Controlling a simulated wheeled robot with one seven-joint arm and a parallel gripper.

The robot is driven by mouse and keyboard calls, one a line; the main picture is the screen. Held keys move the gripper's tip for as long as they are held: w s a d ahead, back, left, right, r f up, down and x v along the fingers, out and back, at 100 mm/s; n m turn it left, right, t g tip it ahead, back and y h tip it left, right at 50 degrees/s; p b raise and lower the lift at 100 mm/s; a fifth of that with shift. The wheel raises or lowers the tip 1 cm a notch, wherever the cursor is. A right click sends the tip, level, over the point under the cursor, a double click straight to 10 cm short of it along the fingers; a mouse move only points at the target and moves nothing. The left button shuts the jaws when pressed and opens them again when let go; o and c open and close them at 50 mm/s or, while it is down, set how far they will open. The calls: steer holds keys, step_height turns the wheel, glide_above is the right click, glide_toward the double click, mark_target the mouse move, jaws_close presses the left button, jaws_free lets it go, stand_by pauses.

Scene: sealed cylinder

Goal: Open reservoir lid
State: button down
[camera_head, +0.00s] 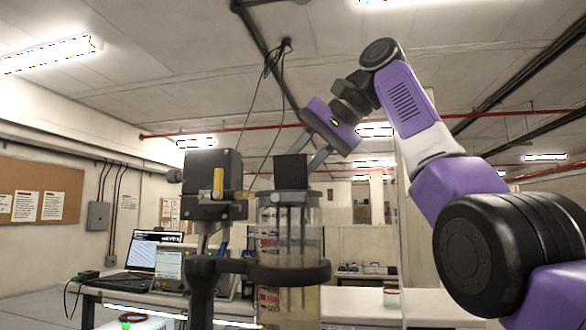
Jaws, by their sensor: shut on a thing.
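The reservoir (290,240) is an upright clear cylinder with rods inside, held in a black ring clamp. Its grey lid (290,198) sits on top, level with the rim as far as I can see. A black block (291,171) stands on the lid as its handle. My gripper (308,166) comes down from the upper right, tilted, and is shut on the black block. The contact itself is partly hidden by the block.
A dark boxy device (212,172) with a yellow part stands close to the left of the reservoir. A laptop (153,255) sits on the bench at the left. Cables (273,60) hang from the ceiling behind. The space above the lid looks open.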

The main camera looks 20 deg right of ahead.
steer(key=shift+w+d, duration=0.1)
stand_by(0.5)
steer(key=c, duration=1.2)
jaws_free()
steer(key=shift+c, duration=0.2)
steer(key=shift+f, duration=0.1)
steer(key=shift+f, duration=0.1)
